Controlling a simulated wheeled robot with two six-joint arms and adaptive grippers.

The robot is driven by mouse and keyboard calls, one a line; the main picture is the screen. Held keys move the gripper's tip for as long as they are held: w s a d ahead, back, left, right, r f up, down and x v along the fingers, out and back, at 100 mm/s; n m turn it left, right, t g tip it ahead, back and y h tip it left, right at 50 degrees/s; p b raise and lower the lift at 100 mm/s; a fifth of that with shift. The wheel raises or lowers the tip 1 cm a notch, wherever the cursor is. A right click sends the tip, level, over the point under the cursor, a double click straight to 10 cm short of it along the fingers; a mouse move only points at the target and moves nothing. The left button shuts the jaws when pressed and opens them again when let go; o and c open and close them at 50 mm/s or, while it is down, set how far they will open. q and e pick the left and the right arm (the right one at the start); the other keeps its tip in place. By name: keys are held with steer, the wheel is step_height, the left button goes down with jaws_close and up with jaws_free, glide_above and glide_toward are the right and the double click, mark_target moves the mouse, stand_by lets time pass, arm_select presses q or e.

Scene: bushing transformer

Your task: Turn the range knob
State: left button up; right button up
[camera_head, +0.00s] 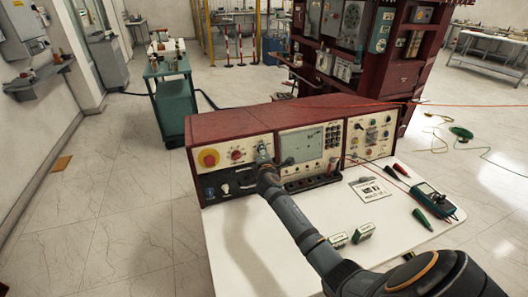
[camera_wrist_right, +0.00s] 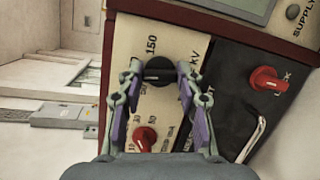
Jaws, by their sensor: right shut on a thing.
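The range knob is black (camera_wrist_right: 160,71) and sits on the cream panel beside printed "150" and "kV" marks in the right wrist view. My right gripper (camera_wrist_right: 159,78) has one finger on each side of this knob and is shut on it. In the head view my right gripper (camera_head: 264,156) is at the front of the red-cased console (camera_head: 230,123), between a red knob and the screen. The knob is hidden there behind the gripper. My left gripper is in neither view.
On the white table top (camera_head: 235,250) lie a meter (camera_head: 433,198), probes and small green-topped blocks (camera_head: 363,230). The table's left front is clear.

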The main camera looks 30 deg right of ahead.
steer(key=shift+m+g+p, duration=0.3)
steer(key=shift+m+p, duration=0.05)
steer(key=shift+m, duration=0.75)
steer(key=o, duration=1.1)
steer(key=shift+o, duration=0.2)
steer(key=v, duration=1.2)
